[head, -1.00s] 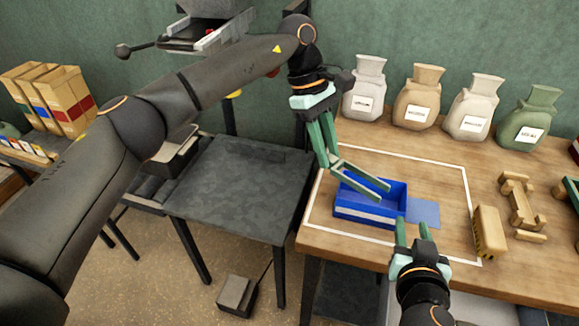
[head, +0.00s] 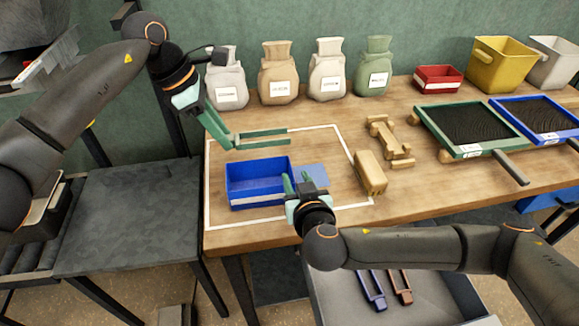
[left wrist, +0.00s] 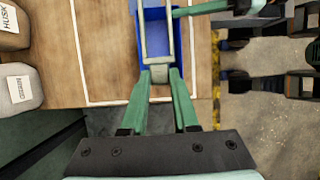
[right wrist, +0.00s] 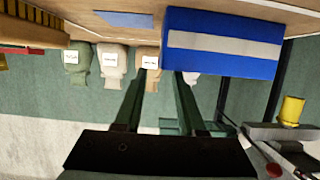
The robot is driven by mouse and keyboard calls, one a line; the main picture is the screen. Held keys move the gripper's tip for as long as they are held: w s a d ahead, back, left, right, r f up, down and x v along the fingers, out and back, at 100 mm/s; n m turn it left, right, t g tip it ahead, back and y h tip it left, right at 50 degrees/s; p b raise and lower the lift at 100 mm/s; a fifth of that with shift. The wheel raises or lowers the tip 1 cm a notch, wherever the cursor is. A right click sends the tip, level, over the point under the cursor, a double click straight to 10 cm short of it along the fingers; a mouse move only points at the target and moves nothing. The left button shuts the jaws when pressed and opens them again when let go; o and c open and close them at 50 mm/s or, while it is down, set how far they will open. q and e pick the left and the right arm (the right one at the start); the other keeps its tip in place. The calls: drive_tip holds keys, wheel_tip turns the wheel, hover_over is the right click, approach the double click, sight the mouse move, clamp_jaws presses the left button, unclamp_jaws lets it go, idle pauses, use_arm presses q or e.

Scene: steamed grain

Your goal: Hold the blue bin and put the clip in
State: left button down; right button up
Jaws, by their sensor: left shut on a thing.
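The blue bin (head: 257,195) stands on the wooden table inside a white outline; its white-striped front shows in the right wrist view (right wrist: 225,58). My left gripper (head: 229,142) is shut on a green two-pronged clip (head: 265,133), held level above the bin's back edge, prongs to the right. In the left wrist view the clip (left wrist: 157,61) looks pale. My right gripper (head: 297,181) is at the bin's front right corner with its fingers apart. One finger appears inside the right wall and one outside; whether they touch is unclear.
A flat blue patch (head: 312,175) lies right of the bin. Several sacks (head: 279,75) line the back. Two more clips (head: 372,288) lie in a grey tray below the table.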

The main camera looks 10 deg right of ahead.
sight(292, 171)
drive_tip(key=shift+x, duration=2.85)
clamp_jaws()
use_arm(q)
wheel_tip(292, 171, down, 7)
drive_tip(key=w, duration=0.1)
drive_tip(key=shift+w+a, duration=0.2)
drive_tip(key=shift+w, duration=0.2)
